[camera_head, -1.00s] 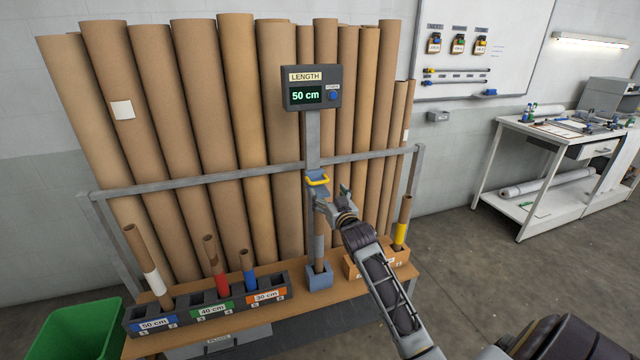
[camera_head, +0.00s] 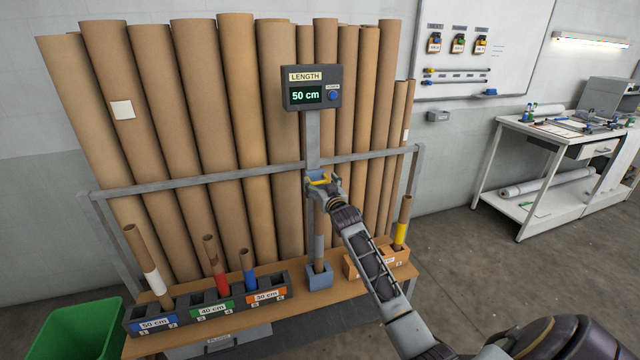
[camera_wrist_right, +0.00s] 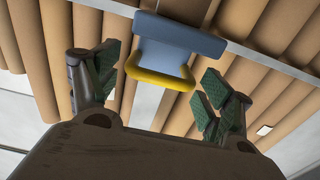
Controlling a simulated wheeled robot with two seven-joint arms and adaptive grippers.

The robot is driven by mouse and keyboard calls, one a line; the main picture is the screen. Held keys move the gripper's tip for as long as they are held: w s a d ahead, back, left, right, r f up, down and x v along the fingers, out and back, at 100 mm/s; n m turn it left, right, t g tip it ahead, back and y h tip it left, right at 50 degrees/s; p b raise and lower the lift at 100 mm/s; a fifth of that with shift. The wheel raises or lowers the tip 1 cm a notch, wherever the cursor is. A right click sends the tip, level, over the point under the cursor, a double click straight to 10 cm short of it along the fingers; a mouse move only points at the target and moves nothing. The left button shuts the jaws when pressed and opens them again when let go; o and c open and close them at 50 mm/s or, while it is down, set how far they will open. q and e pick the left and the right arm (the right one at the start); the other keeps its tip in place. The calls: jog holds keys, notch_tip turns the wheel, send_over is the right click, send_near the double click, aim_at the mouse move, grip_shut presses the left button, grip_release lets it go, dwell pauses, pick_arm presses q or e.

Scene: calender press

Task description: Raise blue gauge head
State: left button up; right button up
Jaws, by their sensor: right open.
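The blue gauge head (camera_head: 312,174) with its yellow handle sits on the grey upright post below the LENGTH display (camera_head: 312,88), which reads 50 cm. In the right wrist view the blue head (camera_wrist_right: 180,38) and yellow handle (camera_wrist_right: 160,76) lie between the green-padded fingers. My right gripper (camera_head: 321,187) is open at the handle in the head view; its fingers (camera_wrist_right: 160,80) stand either side of the handle, with gaps visible. A tube (camera_head: 319,243) stands below the head in a blue-grey socket (camera_head: 319,278). My left gripper is out of view.
Tall cardboard tubes (camera_head: 235,150) lean behind a grey rail (camera_head: 230,176). Labelled bins (camera_head: 210,312) with short tubes stand at the bench's left. An orange-brown box (camera_head: 372,262) stands right of the socket. A green bin (camera_head: 75,330) is at lower left.

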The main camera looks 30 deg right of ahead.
jog(key=shift+w, duration=0.4)
jog(key=shift+d, duration=0.1)
jog(key=c, duration=1.2)
jog(key=shift+r, duration=0.15)
jog(key=shift+c, duration=0.2)
jog(key=shift+r, duration=0.1)
